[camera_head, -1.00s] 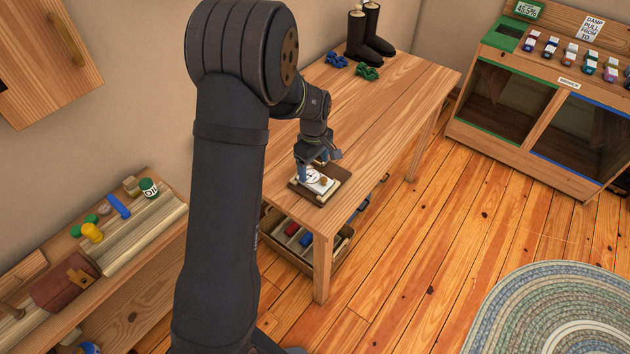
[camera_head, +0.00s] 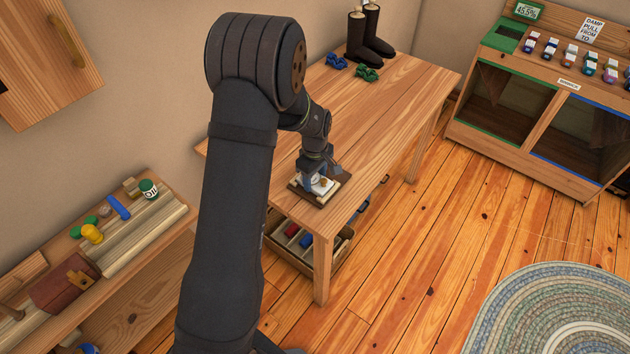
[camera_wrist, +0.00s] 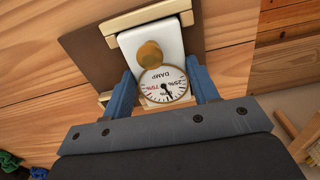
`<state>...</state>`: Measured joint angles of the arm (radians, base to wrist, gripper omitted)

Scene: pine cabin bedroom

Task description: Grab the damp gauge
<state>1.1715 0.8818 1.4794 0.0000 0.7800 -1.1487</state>
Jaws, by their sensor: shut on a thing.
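The damp gauge (camera_wrist: 164,84) is a white body with a brass knob and a round dial marked DAMP. It lies on a dark brown board with pale wooden strips (camera_wrist: 92,50) on the table. My gripper (camera_wrist: 165,92) has its blue fingers on both sides of the gauge at the dial end, shut on it. In the head view my gripper (camera_head: 318,170) is low over the board near the table's front end, and the gauge (camera_head: 322,186) shows partly beneath it.
The wooden table (camera_head: 375,105) is mostly clear. Dark boots (camera_head: 358,38), a blue item (camera_head: 336,62) and a green item (camera_head: 368,74) are at its far end. A crate (camera_head: 296,240) sits below. A shelf (camera_head: 150,225) with small goods stands left, a labelled cabinet (camera_head: 545,120) right.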

